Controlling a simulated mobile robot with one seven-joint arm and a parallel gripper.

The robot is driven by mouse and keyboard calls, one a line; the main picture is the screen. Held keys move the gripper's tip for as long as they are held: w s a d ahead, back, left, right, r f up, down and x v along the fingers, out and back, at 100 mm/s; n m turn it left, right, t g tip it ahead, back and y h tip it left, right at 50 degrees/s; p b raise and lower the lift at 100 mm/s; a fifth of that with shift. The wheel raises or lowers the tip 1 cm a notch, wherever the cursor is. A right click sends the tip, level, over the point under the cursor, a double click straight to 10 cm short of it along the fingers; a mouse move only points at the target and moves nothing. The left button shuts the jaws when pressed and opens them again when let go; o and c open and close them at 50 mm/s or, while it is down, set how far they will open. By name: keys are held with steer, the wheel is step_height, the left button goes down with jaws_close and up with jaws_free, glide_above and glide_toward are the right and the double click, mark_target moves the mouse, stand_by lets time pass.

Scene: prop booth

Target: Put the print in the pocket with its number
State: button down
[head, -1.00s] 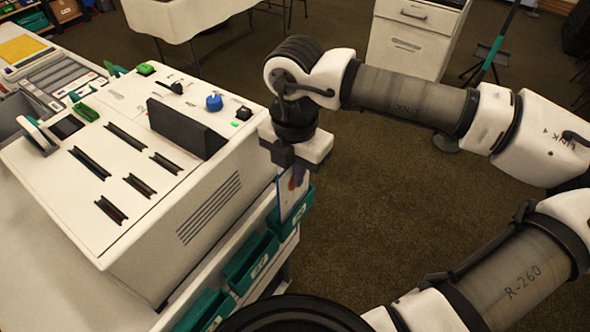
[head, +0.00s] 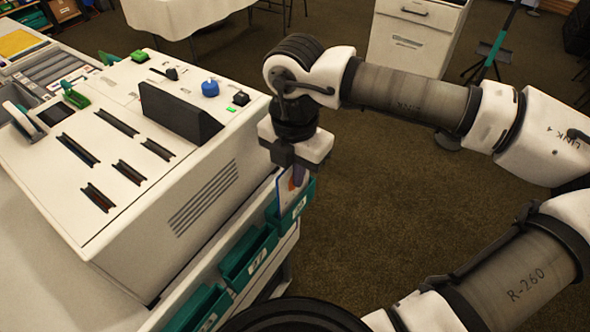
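The print (head: 287,195) is a thin white card with a blue and orange picture, hanging upright below my gripper (head: 296,172). My gripper points down and appears shut on the card's top edge; the fingers are mostly hidden by the gripper body. The card's lower part is at the farthest teal pocket (head: 299,208) and is hidden behind that pocket's front. A middle pocket (head: 235,262) and a nearer pocket (head: 190,318) hang along the same side. Their white labels carry numbers; the middle one looks like a 7, the others are too small to read surely.
A large white machine (head: 185,215) with slots, a dark upright panel (head: 180,113) and a blue knob (head: 210,88) stands left of my gripper. A white cabinet (head: 408,45) stands at the back. The carpet right of the pockets is clear.

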steer(key=shift+f+b, duration=0.6)
steer(key=shift+f, duration=0.05)
steer(key=c, duration=1.6)
jaws_free()
steer(key=shift+o, duration=0.2)
step_height(320, 180, up, 14)
steer(key=shift+f+b, duration=0.1)
steer(key=shift+b, duration=0.3)
